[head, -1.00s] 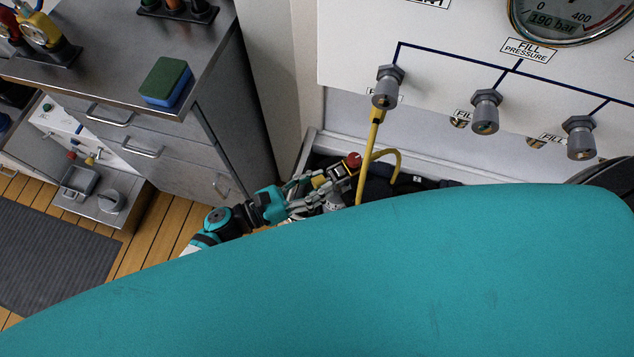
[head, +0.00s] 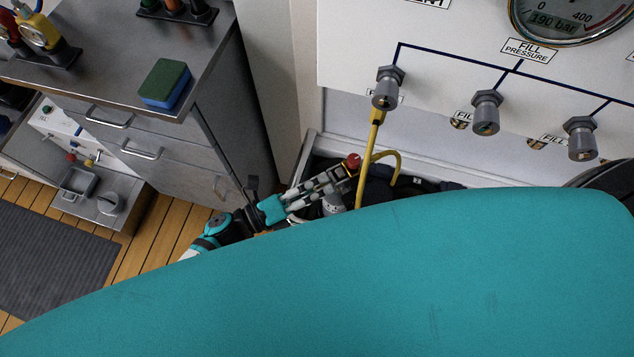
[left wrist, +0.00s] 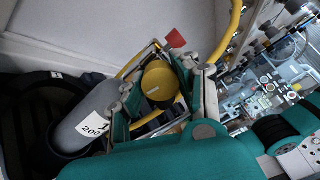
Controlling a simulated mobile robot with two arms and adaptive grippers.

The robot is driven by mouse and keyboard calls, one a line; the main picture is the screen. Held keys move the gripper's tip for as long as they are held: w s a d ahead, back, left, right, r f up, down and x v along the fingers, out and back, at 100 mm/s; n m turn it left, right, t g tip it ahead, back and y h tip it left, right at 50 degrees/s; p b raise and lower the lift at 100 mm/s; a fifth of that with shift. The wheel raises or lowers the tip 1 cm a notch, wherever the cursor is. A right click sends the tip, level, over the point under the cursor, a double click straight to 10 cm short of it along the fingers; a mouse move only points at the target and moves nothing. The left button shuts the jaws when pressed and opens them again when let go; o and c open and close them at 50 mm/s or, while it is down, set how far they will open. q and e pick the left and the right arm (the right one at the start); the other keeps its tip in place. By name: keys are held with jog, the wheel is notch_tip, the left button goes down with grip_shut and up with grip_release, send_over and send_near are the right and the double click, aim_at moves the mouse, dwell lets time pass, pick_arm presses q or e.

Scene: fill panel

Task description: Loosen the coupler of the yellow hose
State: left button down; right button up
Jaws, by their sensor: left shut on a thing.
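The yellow hose (head: 369,155) hangs from a grey panel fitting (head: 386,88) and curves in a loop near my left gripper (head: 338,181). In the left wrist view the hose (left wrist: 236,25) runs along the top right. A round yellow coupler (left wrist: 160,82) sits between the fingers of my left gripper (left wrist: 161,85), which is shut on it. In the head view the fingers hide the coupler. My right gripper is not in view.
A grey cylinder (left wrist: 88,122) with a white label lies beside the coupler. Two more panel fittings (head: 486,112) (head: 580,138) and a gauge (head: 570,15) are on the white panel. A steel cabinet (head: 170,130) stands left. My large teal part hides the foreground.

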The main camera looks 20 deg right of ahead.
pick_arm(q)
jog(key=n+p, duration=0.1)
jog(key=n, duration=0.3)
jog(key=shift+r+n, duration=0.1)
jog(key=shift+n, duration=0.3)
jog(key=n+p, duration=0.1)
jog(key=n, duration=0.2)
jog(key=shift+n+t, duration=0.4)
jog(key=n+p, duration=0.1)
jog(key=n, duration=0.2)
jog(key=shift+n, duration=0.4)
jog(key=n+p, duration=0.1)
jog(key=n, duration=0.3)
jog(key=shift+n, duration=0.3)
jog(key=n+p, duration=0.1)
jog(key=n, duration=0.3)
jog(key=shift+y+p, duration=0.3)
jog(key=shift+n+p, duration=0.35)
jog(key=shift+n, duration=2.15)
jog(key=c, duration=0.9)
grip_release()
